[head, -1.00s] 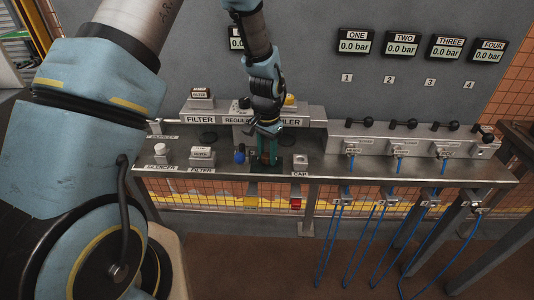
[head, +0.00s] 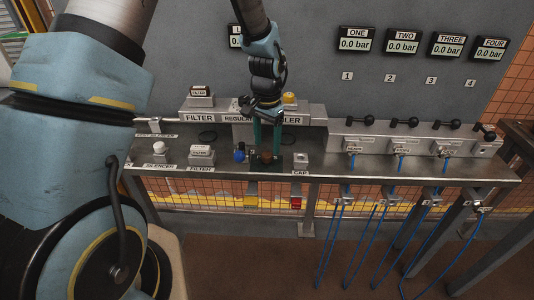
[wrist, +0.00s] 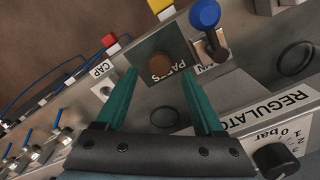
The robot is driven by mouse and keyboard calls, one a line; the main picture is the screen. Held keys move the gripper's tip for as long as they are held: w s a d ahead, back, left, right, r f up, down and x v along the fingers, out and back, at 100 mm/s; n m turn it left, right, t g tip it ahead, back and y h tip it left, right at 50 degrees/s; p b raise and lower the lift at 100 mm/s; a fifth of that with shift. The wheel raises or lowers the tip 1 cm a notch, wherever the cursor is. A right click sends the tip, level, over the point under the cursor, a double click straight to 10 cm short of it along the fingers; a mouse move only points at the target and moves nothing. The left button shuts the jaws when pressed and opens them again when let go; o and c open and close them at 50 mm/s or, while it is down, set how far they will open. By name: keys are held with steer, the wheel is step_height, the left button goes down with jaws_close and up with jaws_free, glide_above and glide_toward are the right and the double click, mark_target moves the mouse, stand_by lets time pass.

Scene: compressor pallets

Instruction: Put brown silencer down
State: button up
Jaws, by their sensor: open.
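The brown silencer (head: 266,157) stands on the dark square marked PARTS (wrist: 146,66) on the bench. In the wrist view the silencer (wrist: 160,65) shows as a round brown top beyond my fingertips. My gripper (head: 265,151) is above and just behind it in the head view. In the wrist view the two green fingers of my gripper (wrist: 160,80) are spread apart with nothing between them. Whether a finger still touches the silencer's side cannot be told.
A blue knob (wrist: 205,14) stands beside the parts square, also seen in the head view (head: 240,153). The CAP block (head: 301,160) is on the other side. The REGULATOR block (wrist: 272,112) is close behind my gripper. Black valve levers (head: 404,122) stand to the right.

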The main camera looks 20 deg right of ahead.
mark_target(267, 154)
step_height(267, 154, up, 8)
steer(key=b, duration=0.2)
steer(key=s+a+n, duration=0.1)
steer(key=a+n, duration=0.2)
steer(key=a, duration=0.7)
steer(key=s+a+r+n+t, duration=0.1)
steer(key=a+n, duration=0.3)
steer(key=a, duration=0.6)
steer(key=s+a+r+n, duration=0.1)
steer(key=s+a+n, duration=0.2)
steer(key=a, duration=0.7)
steer(key=shift+a+n+t, duration=0.25)
steer(key=shift+n+t, duration=0.05)
steer(key=shift+n, duration=0.2)
steer(key=shift+r, duration=0.1)
